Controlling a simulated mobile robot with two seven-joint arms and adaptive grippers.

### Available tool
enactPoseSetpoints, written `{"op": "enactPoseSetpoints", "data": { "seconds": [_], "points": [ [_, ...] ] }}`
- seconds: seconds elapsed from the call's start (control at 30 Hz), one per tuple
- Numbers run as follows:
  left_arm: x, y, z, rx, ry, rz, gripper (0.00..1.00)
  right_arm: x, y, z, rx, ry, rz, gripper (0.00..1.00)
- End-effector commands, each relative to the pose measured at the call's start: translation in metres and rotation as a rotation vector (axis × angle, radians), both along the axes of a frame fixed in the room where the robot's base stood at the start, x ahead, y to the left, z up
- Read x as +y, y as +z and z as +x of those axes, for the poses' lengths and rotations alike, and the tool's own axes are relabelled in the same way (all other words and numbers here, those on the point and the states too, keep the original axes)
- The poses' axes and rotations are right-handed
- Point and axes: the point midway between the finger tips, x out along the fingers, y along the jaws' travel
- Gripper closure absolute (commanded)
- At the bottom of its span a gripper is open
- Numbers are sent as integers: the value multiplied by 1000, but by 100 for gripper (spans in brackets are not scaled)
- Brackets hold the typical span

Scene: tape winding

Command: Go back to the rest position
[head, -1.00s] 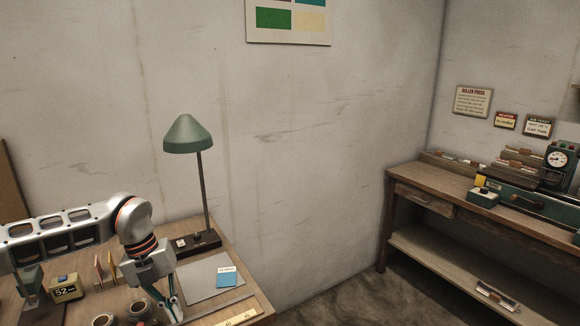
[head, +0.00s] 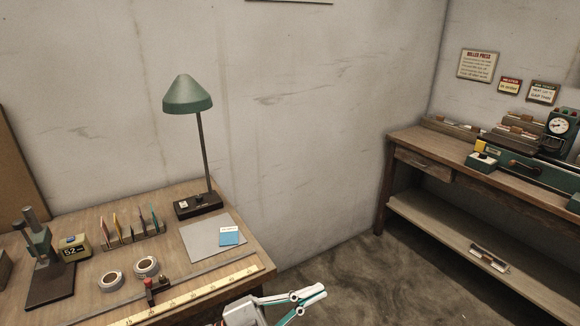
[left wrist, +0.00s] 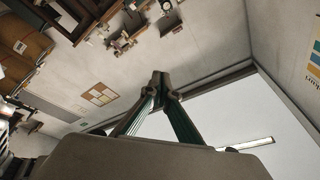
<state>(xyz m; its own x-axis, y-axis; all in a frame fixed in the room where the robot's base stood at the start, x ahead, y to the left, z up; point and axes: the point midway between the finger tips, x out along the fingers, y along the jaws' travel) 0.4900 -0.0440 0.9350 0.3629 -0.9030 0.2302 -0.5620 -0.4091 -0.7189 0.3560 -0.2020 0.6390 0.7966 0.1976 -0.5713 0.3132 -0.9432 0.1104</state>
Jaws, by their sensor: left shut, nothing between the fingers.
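My left gripper (head: 322,291) is at the bottom middle of the head view, in front of the table's right front corner and over the floor. Its fingers point right and look closed, with nothing between them. In the left wrist view its fingertips (left wrist: 159,78) meet, and the room behind them appears tilted, with wall and ceiling showing. My right gripper does not show in either view.
The wooden table (head: 185,272) on the left holds a green lamp (head: 188,95), two tape rolls (head: 146,267), a ruler (head: 200,292), a small stand (head: 40,245) and a grey mat (head: 200,243). A workbench (head: 430,165) stands at the right wall. Floor between them is clear.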

Motion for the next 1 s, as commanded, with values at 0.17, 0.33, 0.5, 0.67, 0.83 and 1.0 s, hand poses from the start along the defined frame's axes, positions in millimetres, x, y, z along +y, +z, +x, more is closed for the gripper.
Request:
{"op": "enactPoseSetpoints", "data": {
  "seconds": [0.17, 0.33, 0.5, 0.67, 0.83, 1.0],
  "points": [
    [47, -42, 17, 241, 281, -108, 100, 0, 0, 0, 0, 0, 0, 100],
    [109, -113, 11, 500, 540, -134, 100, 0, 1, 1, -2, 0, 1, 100],
    [174, -198, -32, 774, 766, -103, 100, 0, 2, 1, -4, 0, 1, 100],
    [218, -258, -86, 977, 904, -52, 100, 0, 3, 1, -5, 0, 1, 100],
    [241, -288, -124, 1092, 971, -14, 100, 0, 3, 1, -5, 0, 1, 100],
    [246, -294, -132, 1116, 983, -6, 100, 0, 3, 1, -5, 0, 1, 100]
  ]
}}
